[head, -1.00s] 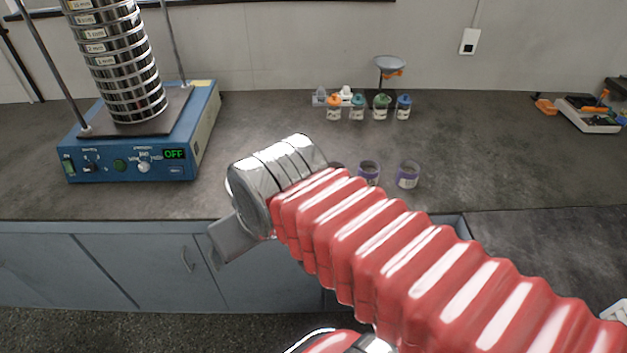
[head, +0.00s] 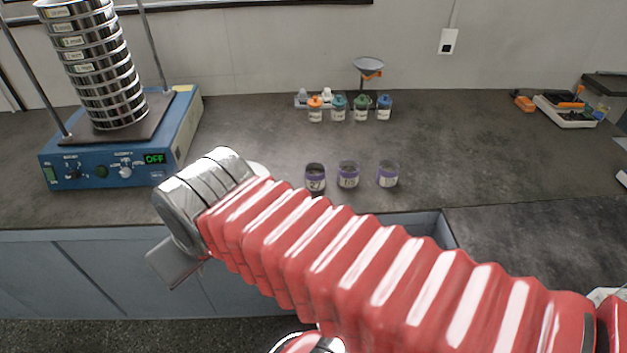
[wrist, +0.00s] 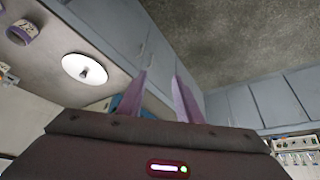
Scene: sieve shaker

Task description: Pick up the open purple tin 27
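Three open tins with purple bands stand in a row on the bench. The left tin (head: 315,178) has dark contents, and its small label seems to read 27. The middle tin (head: 348,175) and right tin (head: 387,174) have labels I cannot read surely. In the wrist view a purple-banded tin (wrist: 22,32) shows at the top left, its label seemingly 27. My gripper (wrist: 161,75) has its two fingers apart with nothing between them. In the head view my gripper (head: 173,262) is low, in front of the bench edge, left of the tins and mostly hidden by my wrist.
A blue sieve shaker (head: 120,165) with a sieve stack stands left, its display reading OFF. Several colour-capped bottles (head: 338,108) stand behind the tins. A white round object (wrist: 85,68) lies on the bench. An open drawer (head: 430,226) is below the tins. Bench right of the tins is clear.

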